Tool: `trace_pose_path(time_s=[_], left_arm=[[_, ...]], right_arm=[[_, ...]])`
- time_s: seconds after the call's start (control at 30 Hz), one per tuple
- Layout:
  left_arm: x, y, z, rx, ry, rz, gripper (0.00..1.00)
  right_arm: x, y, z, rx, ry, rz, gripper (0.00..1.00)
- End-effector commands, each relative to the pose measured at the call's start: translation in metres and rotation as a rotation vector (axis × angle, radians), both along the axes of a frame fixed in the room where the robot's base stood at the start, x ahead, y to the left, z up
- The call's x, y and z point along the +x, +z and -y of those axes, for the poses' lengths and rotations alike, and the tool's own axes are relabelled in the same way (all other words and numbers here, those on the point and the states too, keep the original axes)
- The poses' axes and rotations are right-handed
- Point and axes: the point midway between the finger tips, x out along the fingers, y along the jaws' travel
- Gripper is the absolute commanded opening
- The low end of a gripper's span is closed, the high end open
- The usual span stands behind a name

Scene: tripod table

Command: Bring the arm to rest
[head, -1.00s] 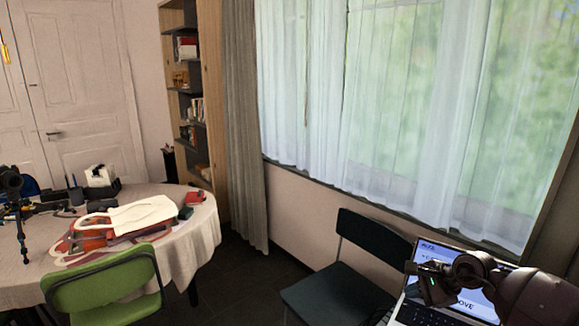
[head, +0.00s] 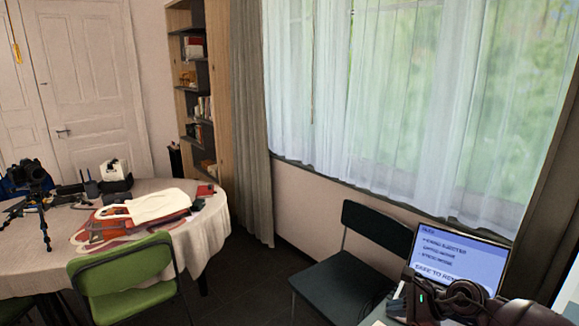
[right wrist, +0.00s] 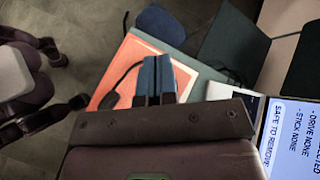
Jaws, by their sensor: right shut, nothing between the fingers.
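My right gripper (head: 411,301) is low at the right of the head view, in front of the laptop (head: 462,252). Its arm comes in from the lower right corner. In the right wrist view its two bluish fingers (right wrist: 157,76) are together with nothing between them. They show over an orange-red flat item (right wrist: 124,72) on the desk; I cannot tell the height between them. The laptop screen shows at the right edge of that view (right wrist: 297,135), with the words "SAFE TO REMOVE". My left gripper is in neither view.
A dark chair (head: 372,225) stands just left of the laptop. A green chair (head: 122,272) stands before a round table with a pale cloth (head: 208,240), which bears a camera on a tripod (head: 38,185). Dark floor lies free between the chairs.

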Motion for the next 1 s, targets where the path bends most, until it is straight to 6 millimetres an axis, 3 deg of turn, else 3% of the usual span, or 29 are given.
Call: trace_pose_path(time_s=[0.2, 0.37, 0.57, 0.87, 0.9, 1.0], left_arm=[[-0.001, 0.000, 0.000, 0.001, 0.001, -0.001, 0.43], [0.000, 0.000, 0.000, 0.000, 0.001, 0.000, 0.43], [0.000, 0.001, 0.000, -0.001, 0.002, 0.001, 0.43], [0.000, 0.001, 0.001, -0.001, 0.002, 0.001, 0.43], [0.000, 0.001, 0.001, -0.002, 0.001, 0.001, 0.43], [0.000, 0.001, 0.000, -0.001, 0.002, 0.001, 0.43]], right_arm=[[-0.039, -0.012, -0.045, 0.478, -0.221, -0.223, 0.00], [-0.068, -0.015, -0.060, 0.941, -0.478, -0.483, 0.00], [-0.103, -0.031, -0.044, 1.524, -0.843, -0.846, 0.00], [-0.179, -0.090, 0.006, 2.361, -1.383, -1.351, 0.00], [-0.189, -0.097, 0.010, -2.410, 1.414, 1.378, 0.00], [-0.214, -0.114, 0.019, -2.222, 1.303, 1.260, 0.00]])
